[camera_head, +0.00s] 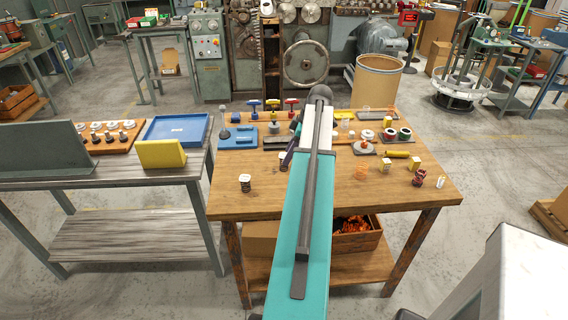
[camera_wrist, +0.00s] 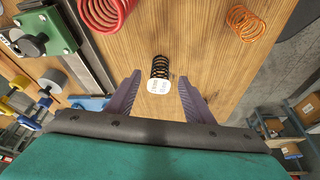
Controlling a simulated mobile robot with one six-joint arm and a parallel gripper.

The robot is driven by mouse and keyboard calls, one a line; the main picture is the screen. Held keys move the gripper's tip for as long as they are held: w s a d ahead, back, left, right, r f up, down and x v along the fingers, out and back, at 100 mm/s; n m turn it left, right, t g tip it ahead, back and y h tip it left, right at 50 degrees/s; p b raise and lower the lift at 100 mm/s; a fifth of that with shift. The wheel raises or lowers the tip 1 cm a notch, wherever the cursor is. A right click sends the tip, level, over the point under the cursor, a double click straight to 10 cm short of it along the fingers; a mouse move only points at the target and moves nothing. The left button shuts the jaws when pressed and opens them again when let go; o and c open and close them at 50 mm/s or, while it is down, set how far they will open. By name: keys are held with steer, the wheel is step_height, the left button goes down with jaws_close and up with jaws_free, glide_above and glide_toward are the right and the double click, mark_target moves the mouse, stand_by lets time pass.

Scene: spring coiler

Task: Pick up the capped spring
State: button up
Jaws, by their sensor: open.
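The capped spring (camera_wrist: 159,72) is a dark coil with a white, printed cap facing the camera. In the wrist view it shows between and just past the two purple fingers of my gripper (camera_wrist: 160,88). The fingers are open, with wood visible on both sides of the spring; I cannot tell how high they are above the table. In the head view a white-capped dark spring (camera_head: 245,183), which looks like the same one, stands upright at the table's left front. There my gripper (camera_head: 286,160) is mostly hidden by the teal arm.
A red spring (camera_wrist: 105,10) and an orange spring (camera_wrist: 245,22) stand past the capped spring in the wrist view. A green block (camera_wrist: 42,30) lies to the left. The wooden table (camera_head: 230,207) holds several other springs and tools on its right side.

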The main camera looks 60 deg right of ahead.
mark_target(284, 155)
steer(key=shift+p+x, duration=0.85)
steer(key=shift+x, duration=1.65)
steer(key=c, duration=1.1)
steer(key=shift+r, duration=0.1)
steer(key=shift+r+b, duration=1.15)
steer(key=shift+r, duration=3.75)
steer(key=shift+w, duration=0.1)
